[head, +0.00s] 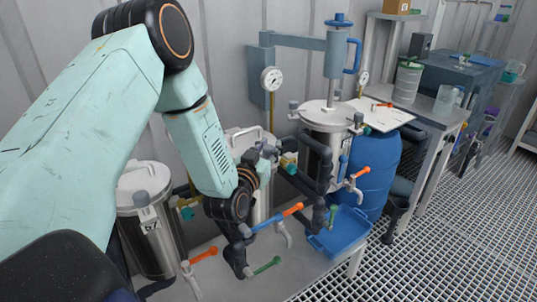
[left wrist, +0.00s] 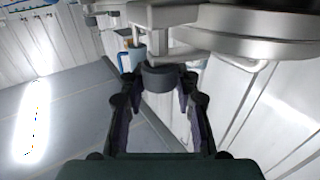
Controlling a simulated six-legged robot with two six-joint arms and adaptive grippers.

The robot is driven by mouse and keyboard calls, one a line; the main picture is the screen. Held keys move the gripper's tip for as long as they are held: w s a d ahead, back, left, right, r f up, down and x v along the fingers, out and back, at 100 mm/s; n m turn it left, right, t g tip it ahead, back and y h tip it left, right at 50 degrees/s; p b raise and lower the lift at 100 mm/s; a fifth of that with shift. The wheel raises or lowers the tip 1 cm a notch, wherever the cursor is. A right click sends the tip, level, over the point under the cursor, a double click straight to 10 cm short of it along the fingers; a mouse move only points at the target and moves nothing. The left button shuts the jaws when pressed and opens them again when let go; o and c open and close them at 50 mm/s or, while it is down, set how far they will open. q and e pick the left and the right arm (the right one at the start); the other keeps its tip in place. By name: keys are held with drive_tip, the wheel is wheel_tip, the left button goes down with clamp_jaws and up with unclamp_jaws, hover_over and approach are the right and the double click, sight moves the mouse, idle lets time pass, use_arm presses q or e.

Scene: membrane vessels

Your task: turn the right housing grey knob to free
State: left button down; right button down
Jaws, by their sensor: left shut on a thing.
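My left gripper (head: 267,151) is beside the upper right side of the middle steel vessel (head: 236,133), partly hidden by my own wrist. In the left wrist view its two dark fingers stand on either side of a dark grey knob (left wrist: 160,79), just under a pale metal lid rim (left wrist: 245,45), and are shut on it. The head view does not show clearly which vessel this knob belongs to. The right steel vessel (head: 318,143) stands under a blue-grey press arm and has a grey knob (head: 358,118) at its lid edge. My right gripper is not in view.
Another steel vessel (head: 150,235) stands at the left. Orange-handled valves (head: 293,209) and a green-handled valve (head: 267,265) stick out in front. A blue tray (head: 340,238) and a blue barrel (head: 372,170) stand at the right. The grating floor (head: 450,230) is clear.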

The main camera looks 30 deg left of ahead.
use_arm(q)
drive_tip(key=n+y+b, duration=0.1)
drive_tip(key=n+y, duration=0.1)
drive_tip(key=y, duration=0.1)
drive_tip(key=shift+d+g, duration=0.15)
drive_tip(key=shift+g, duration=0.25)
drive_tip(key=shift+n+g+y+b, duration=0.3)
drive_tip(key=shift+n+y, duration=0.2)
drive_tip(key=shift+y, duration=0.5)
drive_tip(key=c, duration=1)
unclamp_jaws()
drive_tip(key=shift+s, duration=0.1)
drive_tip(key=shift+v, duration=5.9)
drive_tip(key=shift+r, duration=0.1)
